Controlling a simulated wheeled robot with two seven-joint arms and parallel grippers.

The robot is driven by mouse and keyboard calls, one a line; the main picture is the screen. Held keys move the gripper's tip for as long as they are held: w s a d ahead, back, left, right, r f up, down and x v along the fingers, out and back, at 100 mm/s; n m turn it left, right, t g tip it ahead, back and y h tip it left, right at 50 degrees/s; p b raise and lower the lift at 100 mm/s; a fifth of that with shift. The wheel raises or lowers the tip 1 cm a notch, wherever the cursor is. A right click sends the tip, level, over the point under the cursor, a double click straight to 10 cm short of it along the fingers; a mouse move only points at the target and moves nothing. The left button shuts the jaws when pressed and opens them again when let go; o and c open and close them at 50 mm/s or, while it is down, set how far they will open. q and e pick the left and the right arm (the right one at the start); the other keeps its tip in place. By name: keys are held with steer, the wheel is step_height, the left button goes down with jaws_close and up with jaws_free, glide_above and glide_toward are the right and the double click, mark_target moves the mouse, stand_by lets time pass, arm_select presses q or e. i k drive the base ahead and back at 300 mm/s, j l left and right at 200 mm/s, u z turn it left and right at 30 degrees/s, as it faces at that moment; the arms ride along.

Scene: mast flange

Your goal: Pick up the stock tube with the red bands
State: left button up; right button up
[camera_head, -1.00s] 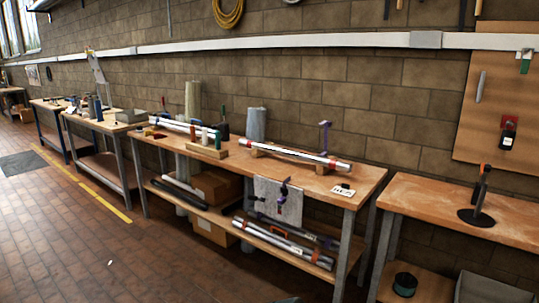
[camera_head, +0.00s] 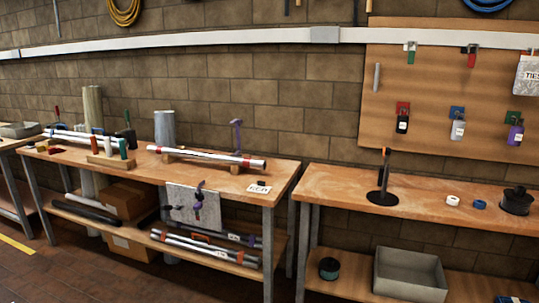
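A silvery tube with red bands near its ends (camera_head: 205,155) lies across small wooden blocks on top of the middle workbench (camera_head: 250,178). Another silvery tube (camera_head: 80,138) lies further left on the same bench, with blue near its left end. More tubes (camera_head: 200,250) lie on the bench's lower shelf, and some red or orange shows on them. Neither of my grippers is in view.
A right-hand bench (camera_head: 330,182) holds a black stand (camera_head: 382,190), small rolls and a dark spool (camera_head: 516,200). A grey bin (camera_head: 410,275) sits on its shelf. A purple clamp (camera_head: 237,136) stands behind the banded tube. Brick floor (camera_head: 110,280) is open in front.

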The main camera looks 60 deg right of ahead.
mark_target(183, 153)
steer(key=z, duration=1.35)
steer(key=u, duration=1.85)
steer(key=z, duration=1.85)
